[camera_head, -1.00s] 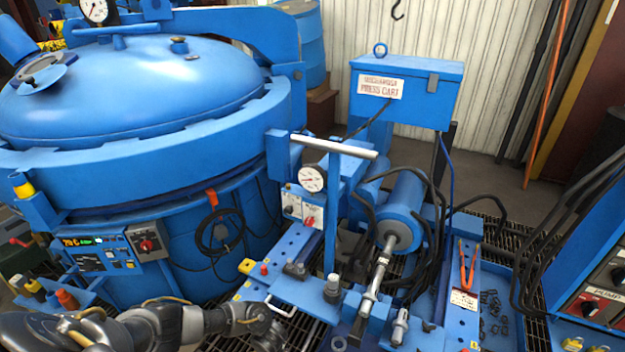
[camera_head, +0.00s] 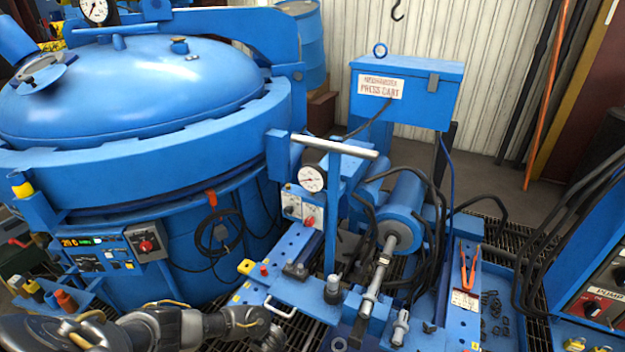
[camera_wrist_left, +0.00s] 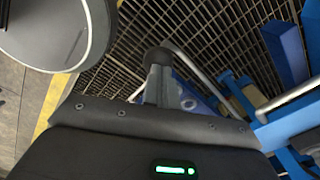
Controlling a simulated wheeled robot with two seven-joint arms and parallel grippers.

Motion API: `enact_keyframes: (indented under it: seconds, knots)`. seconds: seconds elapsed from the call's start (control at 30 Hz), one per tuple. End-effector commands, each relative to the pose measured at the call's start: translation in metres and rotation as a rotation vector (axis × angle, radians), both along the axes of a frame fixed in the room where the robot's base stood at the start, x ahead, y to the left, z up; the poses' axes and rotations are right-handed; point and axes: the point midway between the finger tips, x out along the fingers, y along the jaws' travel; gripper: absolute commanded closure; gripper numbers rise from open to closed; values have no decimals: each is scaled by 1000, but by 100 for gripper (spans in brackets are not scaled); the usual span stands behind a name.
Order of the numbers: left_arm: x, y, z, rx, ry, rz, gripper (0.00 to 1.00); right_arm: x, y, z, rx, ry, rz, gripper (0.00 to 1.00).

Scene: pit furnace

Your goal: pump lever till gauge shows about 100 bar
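The blue T-shaped lever (camera_head: 333,205) stands upright on the press cart, with a pale metal crossbar (camera_head: 334,146) on top. A round white gauge (camera_head: 311,178) sits just left of the lever; its needle is too small to read. My left arm comes in low from the left and ends near the cart's front left corner, apart from the lever. My left gripper (camera_wrist_left: 158,62) shows in the left wrist view with its fingers together, over floor grating, with nothing seen between them. Its fingertips cannot be made out in the head view. My right gripper is not in view.
A large blue furnace vessel (camera_head: 130,95) fills the left. A blue cylinder (camera_head: 403,210) with a rod and black hoses lies right of the lever. A bent metal handle (camera_head: 282,308) sticks out at the cart's front.

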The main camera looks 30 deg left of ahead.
Motion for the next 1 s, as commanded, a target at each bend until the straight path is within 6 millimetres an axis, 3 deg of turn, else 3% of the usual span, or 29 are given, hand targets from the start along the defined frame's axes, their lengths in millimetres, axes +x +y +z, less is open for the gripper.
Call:
enact_keyframes:
  seconds: [1.0]
  knots:
    - [-4,0,-13,0,1,0,100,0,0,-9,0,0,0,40]
